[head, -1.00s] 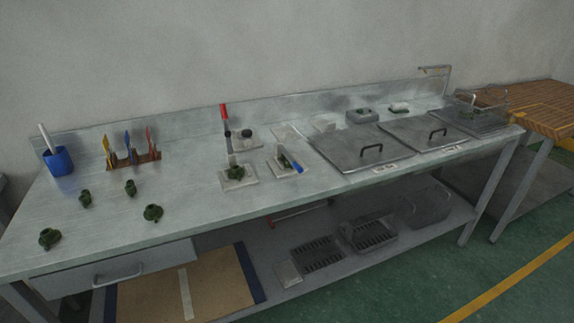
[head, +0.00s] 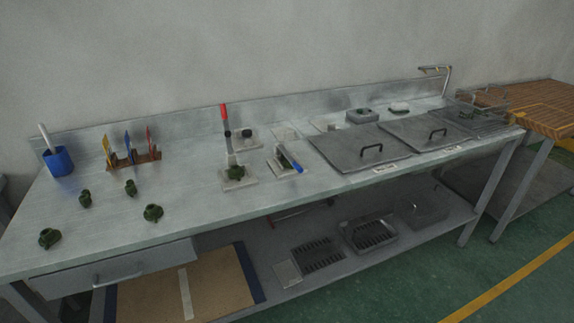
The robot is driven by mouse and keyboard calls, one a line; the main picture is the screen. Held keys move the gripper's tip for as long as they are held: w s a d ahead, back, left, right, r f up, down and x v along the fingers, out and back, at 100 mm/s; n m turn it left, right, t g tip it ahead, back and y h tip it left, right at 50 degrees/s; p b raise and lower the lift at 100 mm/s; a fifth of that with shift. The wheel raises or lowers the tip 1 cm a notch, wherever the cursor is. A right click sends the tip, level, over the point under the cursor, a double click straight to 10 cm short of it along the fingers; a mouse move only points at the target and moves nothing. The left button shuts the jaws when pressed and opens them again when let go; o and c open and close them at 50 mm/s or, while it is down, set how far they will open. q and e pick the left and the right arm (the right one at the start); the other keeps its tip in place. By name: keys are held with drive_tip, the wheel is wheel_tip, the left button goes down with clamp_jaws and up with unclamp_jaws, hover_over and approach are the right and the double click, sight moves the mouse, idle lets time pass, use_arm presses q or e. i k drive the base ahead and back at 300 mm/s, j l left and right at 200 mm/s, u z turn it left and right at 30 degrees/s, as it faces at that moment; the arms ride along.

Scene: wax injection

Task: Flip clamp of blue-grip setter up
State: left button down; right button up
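The blue-grip setter (head: 287,160) stands on a pale square plate near the middle of the workbench (head: 200,210). Its blue handle (head: 295,165) lies low, slanting down toward the front right. To its left, a second setter (head: 235,172) has a red-tipped handle (head: 224,111) standing upright, with a dark green part at its base. Neither of my grippers shows in the head view.
Several dark green parts (head: 153,213) lie on the bench's left. A blue cup (head: 58,161) and a wooden rack (head: 135,160) with coloured tools stand behind them. Grey lidded tanks (head: 345,153) fill the right. The bench's front middle is clear.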

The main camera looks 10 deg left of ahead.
sight(288, 157)
drive_tip(key=i+l, duration=0.4)
drive_tip(key=i+u, duration=0.1)
drive_tip(key=u, duration=1.5)
